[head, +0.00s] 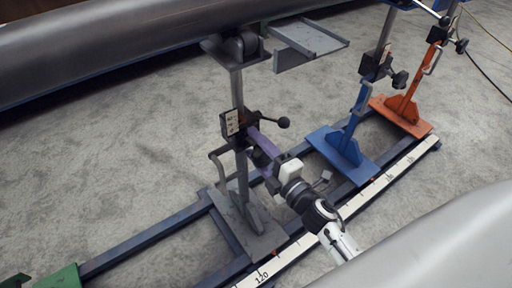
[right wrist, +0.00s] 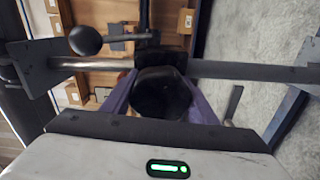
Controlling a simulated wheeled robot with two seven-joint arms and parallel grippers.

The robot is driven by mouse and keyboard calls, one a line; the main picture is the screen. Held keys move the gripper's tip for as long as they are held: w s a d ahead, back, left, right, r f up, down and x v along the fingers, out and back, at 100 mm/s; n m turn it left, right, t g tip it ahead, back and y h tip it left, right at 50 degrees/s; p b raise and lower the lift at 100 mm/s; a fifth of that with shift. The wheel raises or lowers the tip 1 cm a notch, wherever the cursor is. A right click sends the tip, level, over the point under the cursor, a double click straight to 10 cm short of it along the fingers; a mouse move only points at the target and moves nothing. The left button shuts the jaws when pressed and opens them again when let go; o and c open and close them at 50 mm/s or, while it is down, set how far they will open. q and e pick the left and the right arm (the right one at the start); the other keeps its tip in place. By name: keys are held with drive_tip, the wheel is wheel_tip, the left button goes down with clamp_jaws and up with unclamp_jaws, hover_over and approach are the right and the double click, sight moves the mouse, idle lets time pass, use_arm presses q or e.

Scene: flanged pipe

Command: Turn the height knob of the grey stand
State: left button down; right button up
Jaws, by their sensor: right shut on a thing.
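The grey stand (head: 241,173) stands upright on its base plate in the middle of the head view, with a roller head under the pipe. Its height knob (right wrist: 162,95) is a black round knob, seen close up in the right wrist view. My right gripper (head: 262,146) reaches the stand's clamp block from the lower right. In the right wrist view its purple fingers (right wrist: 160,98) lie on both sides of the knob, shut on it. In the head view the fingers and block hide the knob. My left gripper is not in view.
A ball-ended lever (head: 283,122) sticks out right of the clamp, close to my gripper. A blue stand (head: 345,146) and an orange stand (head: 404,104) stand to the right on the rail frame with a white scale (head: 385,177). A large grey pipe (head: 110,38) runs behind.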

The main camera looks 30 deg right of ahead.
sight(266, 159)
drive_tip(key=shift+f+n, duration=0.1)
drive_tip(key=shift+n, duration=0.8)
drive_tip(key=o, duration=1)
drive_tip(key=shift+o, duration=0.2)
drive_tip(key=shift+s, duration=0.1)
drive_tip(key=s, duration=0.3)
drive_tip(key=s+d, duration=0.1)
drive_tip(key=s, duration=0.6)
drive_tip(key=shift+d, duration=0.25)
